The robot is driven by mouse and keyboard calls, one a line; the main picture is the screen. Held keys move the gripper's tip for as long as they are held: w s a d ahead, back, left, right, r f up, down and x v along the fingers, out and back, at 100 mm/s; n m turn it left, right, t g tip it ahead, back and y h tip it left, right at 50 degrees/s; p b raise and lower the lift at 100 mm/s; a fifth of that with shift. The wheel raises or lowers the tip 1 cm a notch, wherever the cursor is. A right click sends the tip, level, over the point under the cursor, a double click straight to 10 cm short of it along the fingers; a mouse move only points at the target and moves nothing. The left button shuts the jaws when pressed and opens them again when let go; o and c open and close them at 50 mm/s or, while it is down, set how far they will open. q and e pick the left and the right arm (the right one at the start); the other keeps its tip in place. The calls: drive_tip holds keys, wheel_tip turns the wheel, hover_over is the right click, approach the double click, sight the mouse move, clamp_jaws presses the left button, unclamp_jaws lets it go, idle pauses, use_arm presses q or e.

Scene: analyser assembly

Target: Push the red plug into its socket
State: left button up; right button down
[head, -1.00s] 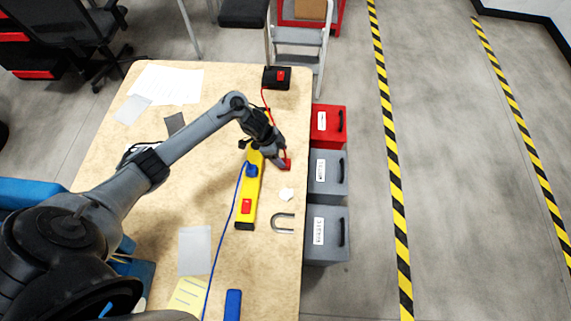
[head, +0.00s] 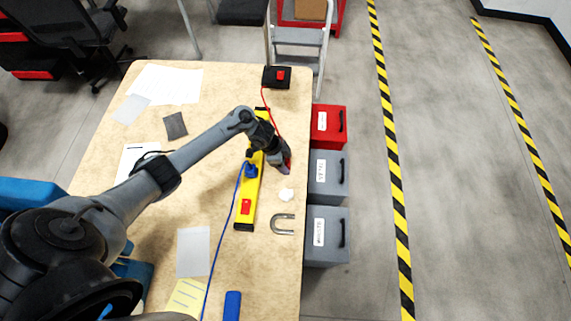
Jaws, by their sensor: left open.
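The red plug (head: 288,165) lies near the right edge of the table, at the end of a red cable that runs to a black box (head: 284,85) with a red top part. My left gripper (head: 286,170) is open right at the plug and hides most of it. I cannot tell whether the fingers touch it. The yellow power strip (head: 248,195) lies just left of the gripper, with a blue plug (head: 251,170) in it and a red switch (head: 245,206) at its near end. My arm partly covers its far half, so the sockets there are hard to see. My right gripper is not in view.
A white round item (head: 286,195) and a grey U-shaped piece (head: 283,224) lie right of the strip. A blue cable (head: 219,245) runs down the table. Grey and red drawer boxes (head: 328,172) stand beyond the table's right edge. Papers lie at the left.

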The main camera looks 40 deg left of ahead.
use_arm(q)
drive_tip(key=shift+f, duration=0.1)
drive_tip(key=c, duration=1)
wheel_tip(320, 180, up, 4)
drive_tip(key=shift+r+p, duration=0.25)
drive_tip(key=shift+p, duration=0.35)
drive_tip(key=d+r+p, duration=0.1)
drive_tip(key=d+r, duration=0.2)
drive_tip(key=d, duration=0.3)
drive_tip(key=s+d+r, duration=0.1)
drive_tip(key=d+r, duration=0.2)
drive_tip(key=d, duration=0.2)
drive_tip(key=shift+d+r+p, duration=0.3)
drive_tip(key=shift+d+p, duration=0.05)
drive_tip(key=shift+p, duration=0.05)
drive_tip(key=shift+s, duration=0.1)
drive_tip(key=shift+d, duration=0.1)
